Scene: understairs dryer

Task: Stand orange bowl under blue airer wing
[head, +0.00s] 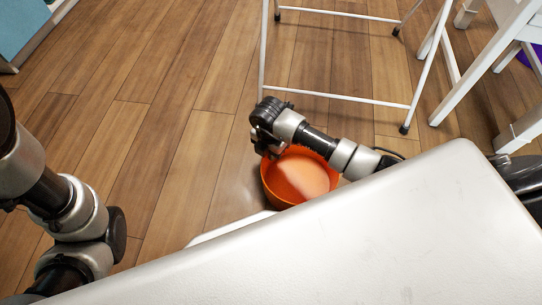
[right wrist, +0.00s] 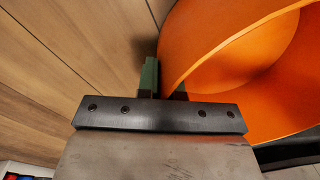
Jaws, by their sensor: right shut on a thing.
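The orange bowl (head: 300,178) is just in front of my white base in the head view, its open side up. My right gripper (head: 268,150) is at its upper left rim. In the right wrist view the gripper (right wrist: 165,84) is shut on the wall of the bowl (right wrist: 230,55), one finger outside and one inside. I cannot tell whether the bowl touches the floor. A white tubular frame (head: 335,97), likely part of the airer, stands beyond the bowl. No blue wing shows. My left arm is at the left edge; its gripper is out of view.
White wooden legs (head: 487,62) stand at the right, with a purple thing (head: 530,55) behind them. A teal cabinet (head: 22,28) is at the upper left. The wooden floor (head: 165,110) left of the frame is clear.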

